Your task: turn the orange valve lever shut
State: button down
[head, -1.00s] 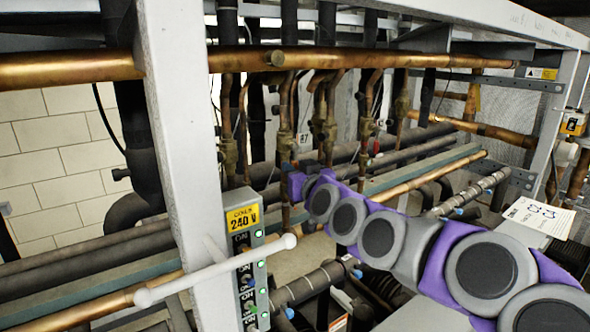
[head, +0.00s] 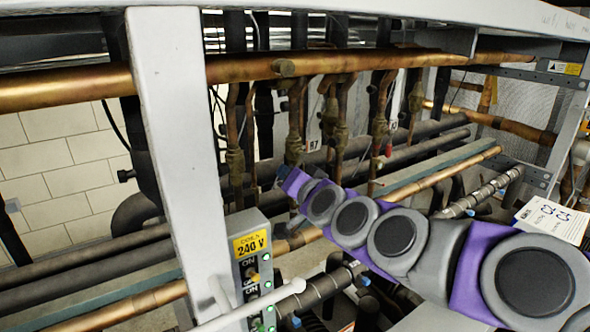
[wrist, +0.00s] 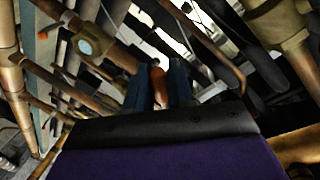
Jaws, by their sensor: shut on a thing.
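The orange valve lever (wrist: 158,86) shows in the wrist view as a small orange piece between the two dark blue fingers of my gripper (wrist: 159,88). The fingers are closed on it, and only part of it shows. In the head view my gripper (head: 284,174) is at the far end of my purple and grey arm, among the vertical copper pipes. The lever cannot be made out there, and its angle to its pipe is unclear.
A grey upright post (head: 175,130) and a switch panel marked 240 V (head: 255,270) stand left of my arm. A copper pipe (head: 390,63) runs across above it. Dark insulated pipes (head: 420,140) lie behind.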

jog(key=m+p, duration=0.1)
jog(key=r+m+p, duration=0.1)
jog(key=a+r+m+p, duration=0.1)
jog(key=m, duration=0.1)
jog(key=shift+s+r+g+y, duration=0.15)
jog(key=shift+s+g+y, duration=0.15)
jog(key=shift+g, duration=0.1)
jog(key=shift+s+a+r+m+g+y+p, duration=0.1)
jog(key=shift+r+m+g+y+p, duration=0.25)
jog(key=shift+m+p, duration=0.6)
jog(key=shift+s+a+r+m+g+y+p, duration=0.15)
jog(key=shift+r+m+p, duration=0.35)
jog(key=shift+m+p, duration=0.4)
jog(key=shift+m, duration=0.25)
jog(key=c, duration=1.3)
grip_release()
jog(key=shift+w, duration=0.1)
jog(key=shift+c, duration=0.2)
jog(key=shift+o, duration=1.2)
jog(key=shift+w+f, duration=0.1)
jog(key=shift+w, duration=0.1)
jog(key=shift+s, duration=0.15)
jog(key=shift+d, duration=0.1)
